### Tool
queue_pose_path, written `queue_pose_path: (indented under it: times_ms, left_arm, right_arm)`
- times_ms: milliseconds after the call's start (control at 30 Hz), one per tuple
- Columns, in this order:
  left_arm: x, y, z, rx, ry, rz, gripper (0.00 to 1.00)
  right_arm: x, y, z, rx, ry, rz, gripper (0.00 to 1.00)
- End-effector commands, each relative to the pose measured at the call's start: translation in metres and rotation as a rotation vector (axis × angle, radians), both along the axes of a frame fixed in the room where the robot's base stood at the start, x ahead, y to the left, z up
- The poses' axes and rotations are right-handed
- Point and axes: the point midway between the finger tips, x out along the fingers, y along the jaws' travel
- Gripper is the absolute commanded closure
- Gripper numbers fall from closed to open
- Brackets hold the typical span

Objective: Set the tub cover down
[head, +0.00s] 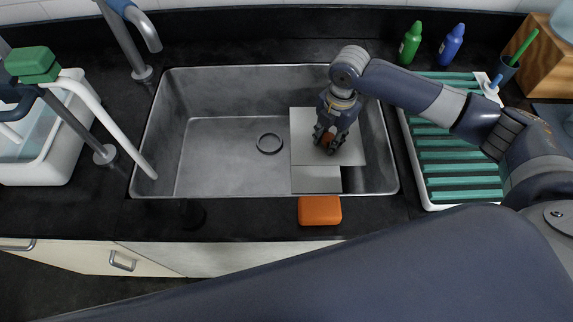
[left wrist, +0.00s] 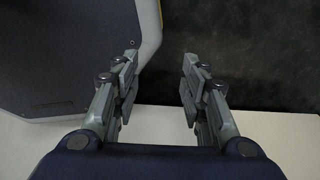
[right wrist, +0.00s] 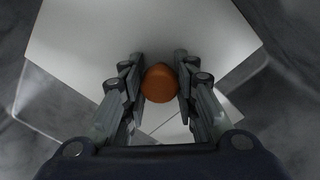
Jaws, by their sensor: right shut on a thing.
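The tub cover (head: 349,151) is a flat pale grey plate with a round orange knob (right wrist: 160,84). It is inside the right part of the sink. My right gripper (head: 326,141) points down over it, shut on the knob, with one finger on each side in the right wrist view (right wrist: 160,88). A pale grey piece (head: 316,180) shows at the cover's near edge. I cannot tell whether the cover rests on something or hangs above it. My left gripper (left wrist: 156,82) is open and empty, over a dark surface and a pale edge.
The metal sink (head: 225,170) has a drain ring (head: 269,143) and free floor at left. An orange block (head: 319,210) lies at its front edge. A green-ribbed rack (head: 458,156) stands right, a white tub (head: 60,165) left. Green (head: 411,43) and blue bottles (head: 452,43) stand behind.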

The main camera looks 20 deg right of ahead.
Motion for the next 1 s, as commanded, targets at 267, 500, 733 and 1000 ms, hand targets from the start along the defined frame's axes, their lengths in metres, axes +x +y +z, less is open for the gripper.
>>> queue_pose_path:
  times_ms: [267,500,733,1000]
  left_arm:
    - [-0.014,-0.023,0.001,-0.026,0.02,0.0,0.6]
    - [-0.012,0.012,0.001,0.015,0.018,0.001,0.6]
    - [-0.012,0.007,0.002,0.01,0.018,0.004,0.6]
    - [-0.012,-0.011,0.001,-0.012,0.018,0.0,0.6]
  right_arm:
    - [-0.001,0.001,-0.046,0.001,0.004,0.009,1.0]
    - [-0.001,0.0,-0.068,0.0,0.003,0.008,1.0]
    - [-0.001,0.001,-0.098,-0.001,0.003,0.009,1.0]
    - [-0.001,0.0,-0.1,0.0,0.001,0.009,1.0]
